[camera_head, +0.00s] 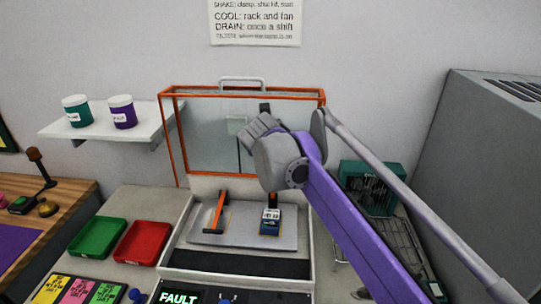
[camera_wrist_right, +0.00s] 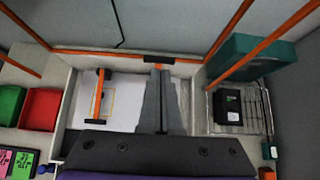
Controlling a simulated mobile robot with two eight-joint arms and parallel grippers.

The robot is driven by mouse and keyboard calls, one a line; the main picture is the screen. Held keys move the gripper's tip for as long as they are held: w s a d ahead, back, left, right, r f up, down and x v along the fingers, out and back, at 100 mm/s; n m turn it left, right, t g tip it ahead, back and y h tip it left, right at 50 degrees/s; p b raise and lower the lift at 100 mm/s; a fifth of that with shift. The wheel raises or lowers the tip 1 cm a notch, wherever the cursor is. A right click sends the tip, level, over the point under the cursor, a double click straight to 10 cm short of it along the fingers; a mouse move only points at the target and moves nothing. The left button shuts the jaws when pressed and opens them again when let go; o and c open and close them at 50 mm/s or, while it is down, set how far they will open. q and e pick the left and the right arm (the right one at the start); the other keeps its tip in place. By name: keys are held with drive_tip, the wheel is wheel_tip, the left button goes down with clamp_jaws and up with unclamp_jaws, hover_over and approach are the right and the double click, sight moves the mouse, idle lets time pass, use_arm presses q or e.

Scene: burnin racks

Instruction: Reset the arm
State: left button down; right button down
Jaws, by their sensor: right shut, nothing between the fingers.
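My right arm (camera_head: 345,225) is purple and grey and reaches in from the lower right in the head view. Its gripper (camera_head: 257,127) is raised in front of the clear, orange-framed enclosure (camera_head: 218,132). In the right wrist view the gripper (camera_wrist_right: 160,72) has its two grey fingers together, with nothing visible between them. My left gripper is in neither view.
An orange-handled clamp (camera_head: 217,212) stands on the plate. Green (camera_head: 97,238) and red (camera_head: 142,242) trays lie at left. A teal fan box (camera_head: 372,187) and a wire rack (camera_wrist_right: 257,110) holding a black unit (camera_wrist_right: 228,105) stand at right. The front display (camera_head: 180,297) reads FAULT.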

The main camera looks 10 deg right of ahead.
drive_tip(key=shift+d, duration=0.1)
drive_tip(key=s+d+f+m+g, duration=0.1)
drive_tip(key=s+d+f+m, duration=0.2)
drive_tip(key=s+f+m, duration=0.5)
drive_tip(key=s+d+f+m+g+y, duration=0.1)
drive_tip(key=s+d+f+m, duration=0.3)
drive_tip(key=s+f+m, duration=0.5)
drive_tip(key=s+d+f+m+g, duration=0.1)
drive_tip(key=s+d+f+m, duration=0.2)
drive_tip(key=s+f+m, duration=0.5)
drive_tip(key=s+m, duration=0.8)
drive_tip(key=s, duration=0.2)
drive_tip(key=shift+s+d+f+m+g+y, duration=0.15)
drive_tip(key=shift+s+f+m+g+y, duration=0.05)
drive_tip(key=shift+f+m+g+y, duration=0.2)
